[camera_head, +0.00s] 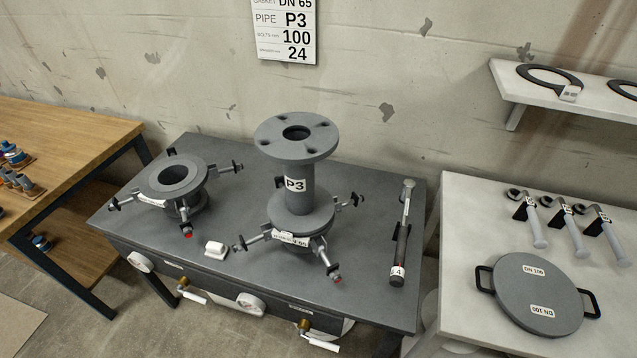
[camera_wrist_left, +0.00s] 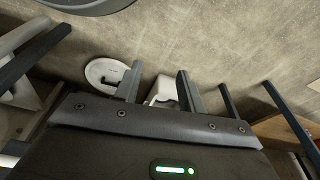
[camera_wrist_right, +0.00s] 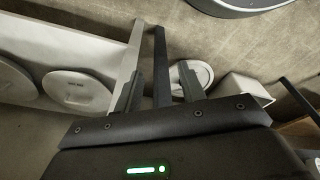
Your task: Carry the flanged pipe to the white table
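The flanged pipe (camera_head: 302,181), a grey spool marked P3, stands upright on the dark workbench in the head view. Its lower flange sits within a holder with clamp arms. The white table (camera_head: 463,255) is at the right in the head view. Neither gripper shows in the head view. In the left wrist view my left gripper (camera_wrist_left: 160,82) has its two fingers apart with nothing between them. In the right wrist view my right gripper (camera_wrist_right: 160,85) also has its fingers apart and empty. The pipe is not identifiable in the wrist views.
A second clamped flange (camera_head: 172,182) stands left on the workbench (camera_head: 230,280). A tool (camera_head: 401,235) lies to the pipe's right. The white table bears a round handled plate (camera_head: 537,293) and several grey tools (camera_head: 567,222); its left side has some free room. A wooden table (camera_head: 70,135) stands left.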

